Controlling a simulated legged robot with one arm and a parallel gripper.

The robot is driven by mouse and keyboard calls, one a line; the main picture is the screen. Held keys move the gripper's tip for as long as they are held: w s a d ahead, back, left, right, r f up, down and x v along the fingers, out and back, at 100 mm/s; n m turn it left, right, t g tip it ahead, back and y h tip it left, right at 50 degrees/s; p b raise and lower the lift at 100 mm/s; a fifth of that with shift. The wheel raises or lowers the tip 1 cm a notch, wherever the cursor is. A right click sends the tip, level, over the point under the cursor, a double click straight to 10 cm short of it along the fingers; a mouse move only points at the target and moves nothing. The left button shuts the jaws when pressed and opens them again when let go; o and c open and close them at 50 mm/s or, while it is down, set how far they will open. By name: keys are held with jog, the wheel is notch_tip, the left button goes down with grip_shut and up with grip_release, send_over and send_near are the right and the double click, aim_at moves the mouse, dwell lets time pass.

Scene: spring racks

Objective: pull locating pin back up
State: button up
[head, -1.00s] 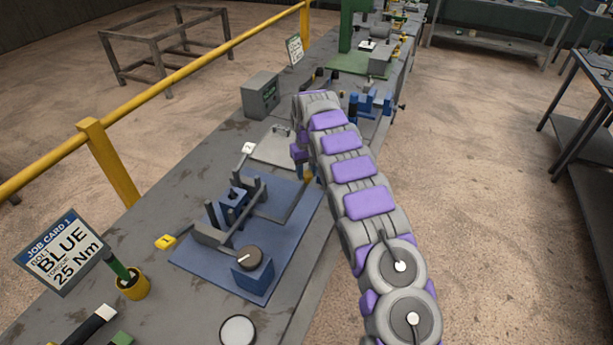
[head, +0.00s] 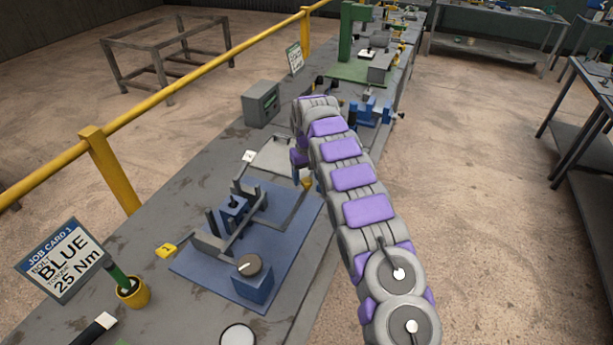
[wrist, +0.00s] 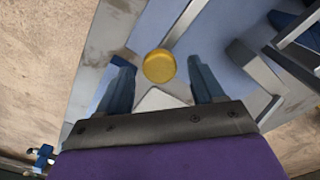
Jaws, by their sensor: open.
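The yellow round knob (wrist: 159,66), apparently the locating pin's head, shows from above in the wrist view. It lies between the tips of my gripper (wrist: 160,72), with a visible gap to each blue-grey finger. My gripper is open and holds nothing. In the head view the orange-yellow knob (head: 307,182) shows small at the right edge of the blue fixture plate (head: 285,232), just below my gripper (head: 299,160), which is partly hidden by my arm. The pin's shaft is hidden under the knob, so its height cannot be told.
The fixture carries grey rails, a blue block (head: 233,208) and a dial box (head: 250,280). A grey control box (head: 261,104) and a blue vise (head: 370,110) stand farther along the bench. A yellow rail (head: 170,88) runs along the left.

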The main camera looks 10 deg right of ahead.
notch_tip(320, 180, up, 17)
jog(key=p, duration=0.9)
jog(key=shift+w, duration=0.2)
jog(key=shift+s, duration=0.1)
jog(key=s+r+b, duration=0.1)
jog(key=s+r, duration=0.2)
jog(key=s, duration=0.5)
jog(key=s+r+m+g+b, duration=0.1)
jog(key=s+r, duration=0.3)
jog(key=s, duration=0.3)
jog(key=s+r+b, duration=0.2)
jog(key=s+r, duration=0.1)
jog(key=s, duration=0.5)
jog(key=s+f+b, duration=0.1)
jog(key=s+f, duration=0.2)
jog(key=s, duration=0.8)
jog(key=s+f+b, duration=0.1)
jog(key=s+f, duration=0.2)
jog(key=s, duration=0.8)
jog(key=s+f+m+b, duration=0.1)
jog(key=s+f, duration=0.3)
jog(key=s, duration=0.7)
jog(key=shift+s+g, duration=0.3)
jog(key=shift+g, duration=0.1)
